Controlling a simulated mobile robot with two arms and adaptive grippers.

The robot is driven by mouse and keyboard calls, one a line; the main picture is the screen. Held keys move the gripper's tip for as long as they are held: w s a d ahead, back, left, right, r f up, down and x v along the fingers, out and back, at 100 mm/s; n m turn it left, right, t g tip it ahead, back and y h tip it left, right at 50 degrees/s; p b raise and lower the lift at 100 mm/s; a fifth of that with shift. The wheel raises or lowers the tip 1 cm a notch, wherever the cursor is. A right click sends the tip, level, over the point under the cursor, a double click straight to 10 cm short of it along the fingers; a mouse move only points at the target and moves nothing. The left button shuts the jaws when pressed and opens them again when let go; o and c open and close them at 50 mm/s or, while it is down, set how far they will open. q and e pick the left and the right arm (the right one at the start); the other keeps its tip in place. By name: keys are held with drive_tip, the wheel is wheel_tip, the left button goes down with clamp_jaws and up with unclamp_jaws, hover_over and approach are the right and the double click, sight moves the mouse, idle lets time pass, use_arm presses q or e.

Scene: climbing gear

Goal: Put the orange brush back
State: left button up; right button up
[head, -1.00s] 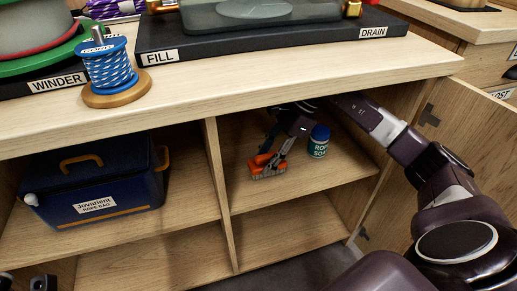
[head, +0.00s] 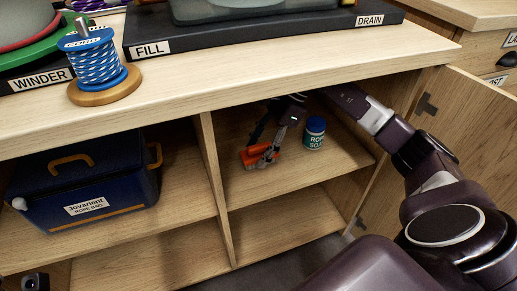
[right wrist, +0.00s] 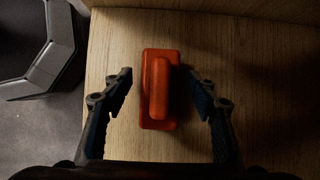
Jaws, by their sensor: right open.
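The orange brush (head: 252,158) lies on the upper shelf of the cabinet's right compartment, with its pale bristles low at the front. My right gripper (head: 263,150) reaches into that compartment from above and behind and is at the brush. In the right wrist view, the orange brush (right wrist: 158,90) lies handle up on the wooden shelf. The open fingers of my right gripper (right wrist: 162,88) stand on either side of it, with a gap on both sides. A part at the lower left edge (head: 36,282) appears to be my left gripper; its jaws cannot be made out.
A divider (head: 214,180) separates this from the blue rope bag (head: 85,185). The open door (head: 455,150) is at right. A rope spool (head: 101,65) stands on the counter.

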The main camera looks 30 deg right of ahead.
drive_tip(key=shift+d+r, duration=0.1)
drive_tip(key=shift+r, duration=0.25)
drive_tip(key=shift+d+r+p, duration=0.3)
drive_tip(key=shift+r+p, duration=0.25)
drive_tip(key=s+d, duration=0.1)
drive_tip(key=d, duration=0.2)
drive_tip(key=s+d+b, duration=0.1)
drive_tip(key=d, duration=0.3)
drive_tip(key=d+b, duration=0.1)
drive_tip(key=d, duration=0.2)
drive_tip(key=shift+s+d+f, duration=0.3)
drive_tip(key=shift+s+d, duration=0.2)
drive_tip(key=shift+d, duration=0.25)
